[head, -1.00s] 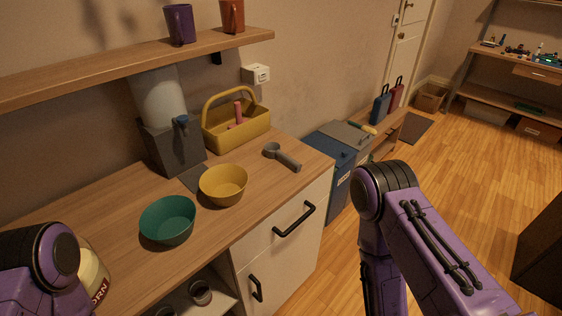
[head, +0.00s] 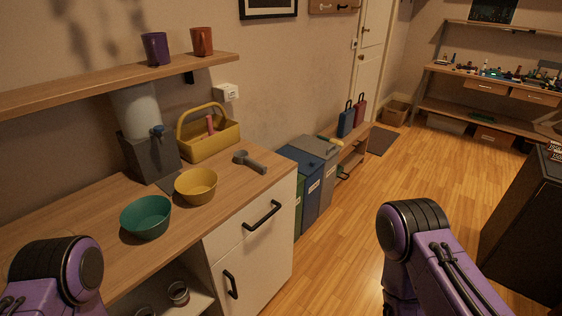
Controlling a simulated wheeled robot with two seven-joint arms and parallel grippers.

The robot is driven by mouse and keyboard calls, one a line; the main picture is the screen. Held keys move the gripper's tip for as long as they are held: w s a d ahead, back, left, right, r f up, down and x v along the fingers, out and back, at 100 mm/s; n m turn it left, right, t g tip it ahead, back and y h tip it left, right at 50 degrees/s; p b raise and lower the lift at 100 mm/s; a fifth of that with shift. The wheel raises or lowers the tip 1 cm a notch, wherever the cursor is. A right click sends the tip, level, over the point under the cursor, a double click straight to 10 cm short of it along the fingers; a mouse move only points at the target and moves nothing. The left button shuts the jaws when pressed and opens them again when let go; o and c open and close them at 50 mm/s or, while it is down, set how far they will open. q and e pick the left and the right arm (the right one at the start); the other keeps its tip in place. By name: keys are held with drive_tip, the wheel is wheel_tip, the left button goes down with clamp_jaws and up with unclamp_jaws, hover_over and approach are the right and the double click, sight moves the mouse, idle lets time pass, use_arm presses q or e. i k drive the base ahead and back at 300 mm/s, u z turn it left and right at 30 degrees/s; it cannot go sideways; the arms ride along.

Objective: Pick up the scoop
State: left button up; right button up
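A grey scoop (head: 249,161) lies on the wooden counter near its right end, with its round bowl to the left and its handle pointing right toward the counter's edge. Nothing touches it. Purple links of my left arm show at the lower left and of my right arm at the lower right, both well apart from the scoop. Neither gripper is in view.
A yellow bowl (head: 196,185) and a green bowl (head: 146,217) stand left of the scoop. A yellow caddy (head: 209,141) and a grey dispenser (head: 149,153) stand behind. Bins (head: 308,187) stand beyond the counter's right end. The floor (head: 345,240) right of the counter is clear.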

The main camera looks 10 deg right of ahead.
sight(241, 157)
drive_tip(key=z, duration=1.5)
drive_tip(key=i, duration=1.45)
drive_tip(key=u, duration=1.65)
